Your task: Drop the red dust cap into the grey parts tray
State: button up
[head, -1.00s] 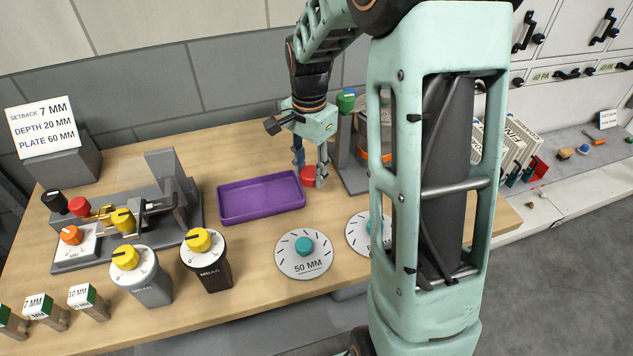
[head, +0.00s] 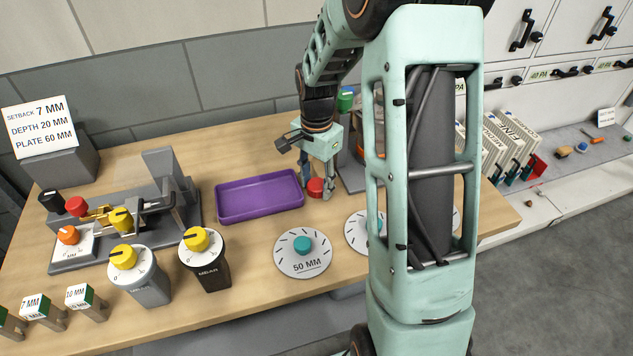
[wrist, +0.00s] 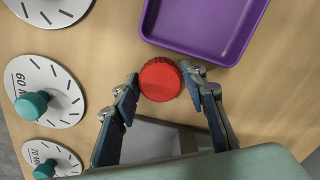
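The red dust cap (head: 316,187) is between the fingertips of my gripper (head: 317,184), just right of the purple tray. My arm hides part of the table's right side.
Round dial plates with teal knobs, one marked 50 MM (head: 303,263), lie in front of the cap. A grey-based stand (head: 352,178) is close behind my gripper. Yellow-knobbed MBAR units (head: 205,260) and a burner fixture (head: 120,215) stand left.

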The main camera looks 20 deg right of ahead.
jog(key=shift+o, duration=1.1)
